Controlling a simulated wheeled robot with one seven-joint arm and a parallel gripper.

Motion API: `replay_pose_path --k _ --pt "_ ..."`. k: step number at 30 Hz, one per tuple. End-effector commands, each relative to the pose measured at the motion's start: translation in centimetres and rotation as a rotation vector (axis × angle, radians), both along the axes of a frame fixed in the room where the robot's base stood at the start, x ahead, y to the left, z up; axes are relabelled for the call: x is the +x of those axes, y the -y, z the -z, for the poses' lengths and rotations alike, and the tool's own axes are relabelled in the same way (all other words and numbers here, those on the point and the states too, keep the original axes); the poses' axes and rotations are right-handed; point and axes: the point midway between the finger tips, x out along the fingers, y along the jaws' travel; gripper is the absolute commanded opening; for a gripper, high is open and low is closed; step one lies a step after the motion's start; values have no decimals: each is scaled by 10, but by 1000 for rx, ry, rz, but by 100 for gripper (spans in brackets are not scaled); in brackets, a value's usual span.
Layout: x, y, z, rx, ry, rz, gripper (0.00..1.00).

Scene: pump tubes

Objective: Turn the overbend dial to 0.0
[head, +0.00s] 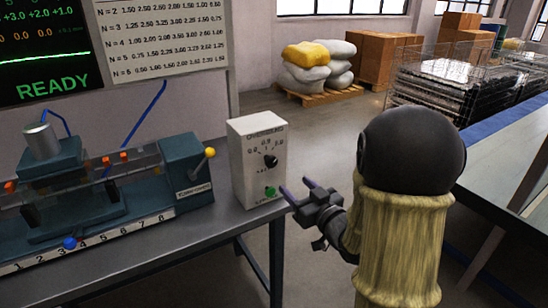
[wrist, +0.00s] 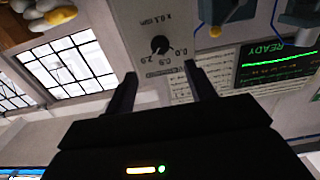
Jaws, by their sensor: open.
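The overbend dial (head: 270,161) is a black knob on the front of a white box (head: 245,165), below an arc of scale marks and small numbers. The dial also shows in the wrist view (wrist: 160,45), where the picture is upside down. I cannot tell for sure which number it points at. My gripper (head: 296,186) is open and empty, in front of the box and a little below and right of the dial in the head view. In the wrist view my gripper (wrist: 163,76) has its two fingers on either side of the dial's line, apart from it.
A green button (head: 270,191) sits below the dial. The box stands at the right end of a grey bench (head: 180,245), beside a teal tube fixture (head: 185,170) with a yellow-tipped lever (head: 210,152). A screen (head: 45,50) reads READY.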

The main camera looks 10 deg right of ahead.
Motion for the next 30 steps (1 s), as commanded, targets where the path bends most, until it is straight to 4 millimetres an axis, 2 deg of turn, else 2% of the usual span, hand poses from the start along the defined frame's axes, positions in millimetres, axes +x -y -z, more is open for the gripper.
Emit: replay_pose_path --k 18,23,30 --pt "99 -33 0 -1 1 -1 55" --pt "113 -39 0 0 0 -4 55" --pt "115 -41 0 0 0 -5 55"
